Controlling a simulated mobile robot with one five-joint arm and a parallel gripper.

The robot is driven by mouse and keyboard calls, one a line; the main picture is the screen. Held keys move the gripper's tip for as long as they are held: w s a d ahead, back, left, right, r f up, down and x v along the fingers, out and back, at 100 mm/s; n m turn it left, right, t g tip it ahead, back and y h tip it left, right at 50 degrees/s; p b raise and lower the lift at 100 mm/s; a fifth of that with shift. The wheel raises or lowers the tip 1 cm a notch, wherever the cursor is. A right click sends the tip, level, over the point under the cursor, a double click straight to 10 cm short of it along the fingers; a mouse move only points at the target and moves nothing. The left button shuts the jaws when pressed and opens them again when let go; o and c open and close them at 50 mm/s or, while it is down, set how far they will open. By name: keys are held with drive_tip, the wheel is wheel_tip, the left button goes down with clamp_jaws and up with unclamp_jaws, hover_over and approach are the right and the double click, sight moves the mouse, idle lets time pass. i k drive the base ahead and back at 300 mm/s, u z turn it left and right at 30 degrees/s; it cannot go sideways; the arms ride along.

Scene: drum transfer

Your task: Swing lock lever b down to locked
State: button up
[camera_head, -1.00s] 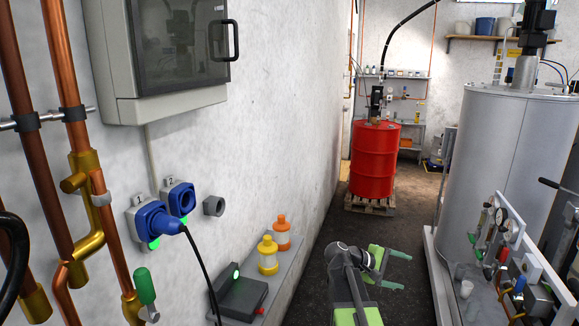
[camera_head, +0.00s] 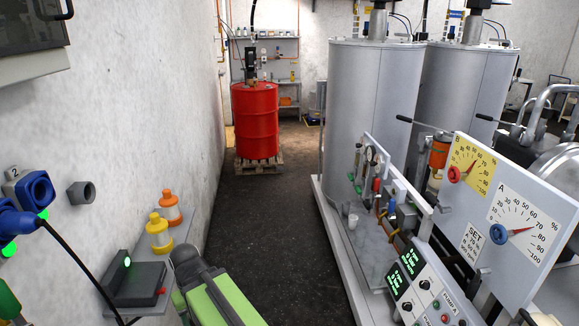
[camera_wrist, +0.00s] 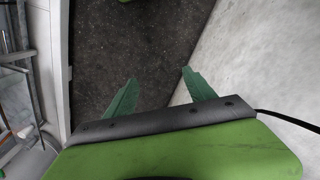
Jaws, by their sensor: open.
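Two levers with black handles stick out to the left by the grey tanks in the head view. One lever (camera_head: 425,125) is near the front tank and the other lever (camera_head: 497,121) is farther right. Both look close to level, and I cannot tell which of them is lock lever b, or whether either is. My gripper (camera_wrist: 160,78) shows in the wrist view with its two green fingers apart and nothing between them. It hangs over the dark floor, far from both levers. In the head view my arm is at the bottom left and the fingers are hidden.
A dial board (camera_head: 505,205) marked A and B and a control panel (camera_head: 425,290) stand at the right. Grey tanks (camera_head: 372,120) rise behind them. A red drum (camera_head: 255,122) stands on a pallet at the back. A shelf with yellow (camera_head: 159,236) and orange bottles lines the left wall. The middle floor is clear.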

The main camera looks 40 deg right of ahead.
sight(429, 195)
drive_tip(key=z, duration=3.75)
drive_tip(key=i, duration=0.1)
drive_tip(key=u, duration=1.45)
drive_tip(key=k, duration=0.75)
drive_tip(key=u, duration=0.7)
drive_tip(key=i, duration=0.9)
drive_tip(key=u, duration=0.9)
drive_tip(key=i, duration=1.5)
drive_tip(key=z, duration=0.35)
drive_tip(key=i, duration=0.85)
drive_tip(key=z, duration=0.85)
drive_tip(key=i, duration=0.6)
drive_tip(key=u, duration=0.05)
